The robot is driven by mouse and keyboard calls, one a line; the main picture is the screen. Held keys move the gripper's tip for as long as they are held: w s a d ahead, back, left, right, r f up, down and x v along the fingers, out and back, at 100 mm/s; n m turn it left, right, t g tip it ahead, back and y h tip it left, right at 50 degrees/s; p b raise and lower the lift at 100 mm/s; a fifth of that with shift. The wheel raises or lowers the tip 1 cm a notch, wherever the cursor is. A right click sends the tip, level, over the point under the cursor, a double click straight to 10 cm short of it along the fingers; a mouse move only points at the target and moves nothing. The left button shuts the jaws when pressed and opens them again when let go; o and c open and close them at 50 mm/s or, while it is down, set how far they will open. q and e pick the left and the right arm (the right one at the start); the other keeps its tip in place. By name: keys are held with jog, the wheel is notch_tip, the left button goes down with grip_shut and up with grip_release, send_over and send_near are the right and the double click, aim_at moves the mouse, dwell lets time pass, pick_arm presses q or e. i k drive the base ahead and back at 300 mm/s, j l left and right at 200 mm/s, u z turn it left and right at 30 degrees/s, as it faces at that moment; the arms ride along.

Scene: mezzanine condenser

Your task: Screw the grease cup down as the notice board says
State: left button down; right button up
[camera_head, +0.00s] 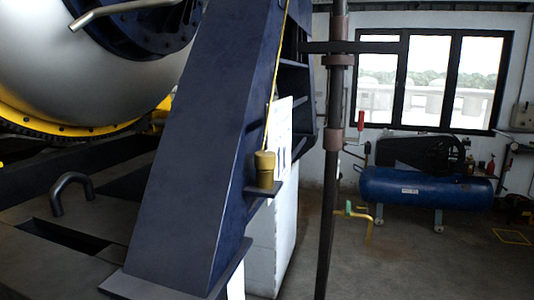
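A brass-coloured cup (265,169), which looks like the grease cup, stands upright on a small dark bracket (263,190) on the right side of a slanted dark blue column (208,150). A thin yellow line runs up the column from above the cup. A white panel (279,130) stands behind the cup; I cannot tell whether it is the notice board, and I can read no writing on it. Neither of my grippers shows in the head view.
A dark vertical pipe (333,190) with brown collars stands right of the cup. A yellow bent handle (368,221) sticks out near it. A blue compressor tank (425,187) stands under the window. A large grey drum (80,60) fills the upper left. Open floor (400,265) lies at lower right.

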aim_at(265, 160)
jog(key=i+l+u, duration=0.25)
jog(key=l, duration=0.3)
jog(key=i+l+u, duration=0.1)
jog(key=l+u, duration=0.15)
jog(key=l, duration=0.35)
jog(key=i+l+u, duration=0.25)
jog(key=l, duration=0.35)
jog(key=l+u, duration=0.25)
jog(key=l, duration=0.35)
jog(key=k+j+z, duration=0.1)
jog(key=k+z, duration=0.15)
jog(key=k, duration=1.1)
